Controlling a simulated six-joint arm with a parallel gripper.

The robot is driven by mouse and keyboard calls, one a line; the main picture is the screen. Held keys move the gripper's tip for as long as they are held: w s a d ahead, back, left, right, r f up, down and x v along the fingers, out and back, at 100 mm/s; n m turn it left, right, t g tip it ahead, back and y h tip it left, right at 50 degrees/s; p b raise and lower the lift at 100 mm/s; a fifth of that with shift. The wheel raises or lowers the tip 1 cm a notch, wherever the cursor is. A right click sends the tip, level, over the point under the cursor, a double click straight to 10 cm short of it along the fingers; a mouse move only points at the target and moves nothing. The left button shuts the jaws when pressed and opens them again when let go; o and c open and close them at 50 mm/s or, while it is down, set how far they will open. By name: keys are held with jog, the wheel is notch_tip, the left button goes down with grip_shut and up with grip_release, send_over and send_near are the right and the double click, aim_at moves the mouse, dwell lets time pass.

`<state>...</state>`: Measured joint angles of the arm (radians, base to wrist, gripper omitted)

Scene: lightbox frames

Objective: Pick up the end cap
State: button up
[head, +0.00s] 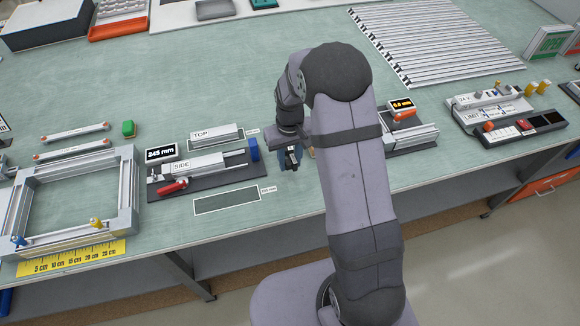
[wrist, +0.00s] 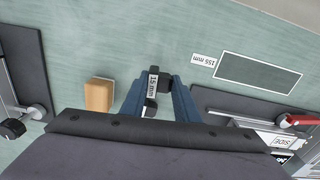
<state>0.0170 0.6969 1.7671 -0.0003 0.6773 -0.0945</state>
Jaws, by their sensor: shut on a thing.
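My gripper (wrist: 157,92) points down over the bench, with its two blue fingers closed around a small black piece that I take to be the end cap (wrist: 164,80). A white label reading "15 mm" shows on it between the fingers. In the head view my gripper (head: 291,160) is just right of the SIDE fixture, and the end cap (head: 292,158) is a small dark shape with a light patch at the fingertips. I cannot tell how far it is above the bench.
A tan block (wrist: 99,94) stands beside the gripper. A dark outlined rectangle (head: 227,200) lies near the front edge. The SIDE fixture (head: 205,170) is to the left, a device with an orange display (head: 402,110) to the right. White strips (head: 440,45) lie at the back.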

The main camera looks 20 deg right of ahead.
aim_at(289, 159)
notch_tip(289, 159, up, 6)
jog(key=shift+r+b, duration=0.25)
jog(key=shift+b, duration=0.6)
jog(key=shift+w+f, duration=0.1)
jog(key=shift+w, duration=0.4)
jog(key=shift+m, duration=0.4)
jog(key=s+f, duration=0.1)
jog(key=s, duration=0.1)
jog(key=s+f, duration=0.1)
jog(key=s, duration=0.2)
jog(key=s+f, duration=0.2)
jog(key=shift+s+a, duration=0.2)
jog(key=shift+s, duration=0.5)
jog(key=shift+w+a+r, duration=0.15)
jog(key=shift+w+r, duration=0.1)
jog(key=shift+r, duration=0.15)
